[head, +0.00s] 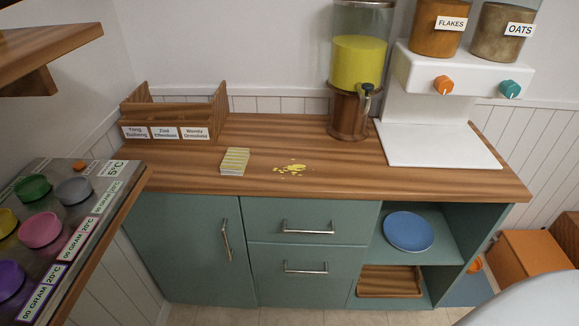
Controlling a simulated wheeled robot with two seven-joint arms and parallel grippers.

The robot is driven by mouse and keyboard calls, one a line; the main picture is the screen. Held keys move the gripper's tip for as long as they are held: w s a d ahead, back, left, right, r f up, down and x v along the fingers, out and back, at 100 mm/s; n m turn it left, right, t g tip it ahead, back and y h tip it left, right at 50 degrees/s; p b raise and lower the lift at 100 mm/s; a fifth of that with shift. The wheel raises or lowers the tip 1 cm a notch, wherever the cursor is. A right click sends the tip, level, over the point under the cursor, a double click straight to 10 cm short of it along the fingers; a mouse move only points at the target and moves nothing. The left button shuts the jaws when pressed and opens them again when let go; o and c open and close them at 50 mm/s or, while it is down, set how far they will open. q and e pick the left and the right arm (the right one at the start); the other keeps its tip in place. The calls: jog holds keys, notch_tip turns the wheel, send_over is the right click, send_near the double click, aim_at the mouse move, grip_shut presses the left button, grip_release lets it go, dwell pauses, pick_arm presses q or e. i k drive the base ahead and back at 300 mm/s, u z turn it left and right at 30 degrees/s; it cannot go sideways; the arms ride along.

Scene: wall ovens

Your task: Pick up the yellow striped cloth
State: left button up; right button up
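The yellow striped cloth (235,161) lies on the wooden countertop (340,177), left of centre in the head view. It looks like a small folded block with yellow and pale stripes. A patch of yellow spill or crumbs (291,168) lies on the counter just right of it, apart from it. Neither of my grippers shows in the head view. Nothing covers the cloth.
A wooden rack with name labels (165,132) stands behind the cloth to the left. A dispenser with yellow liquid (360,62) and a white cereal dispenser (440,145) stand at the right. A panel with coloured knobs (75,215) juts in at left. The counter's front is clear.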

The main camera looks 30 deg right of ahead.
aim_at(234, 162)
jog(key=k, duration=0.5)
jog(key=z, duration=1)
jog(key=i, duration=0.85)
jog(key=u, duration=1.25)
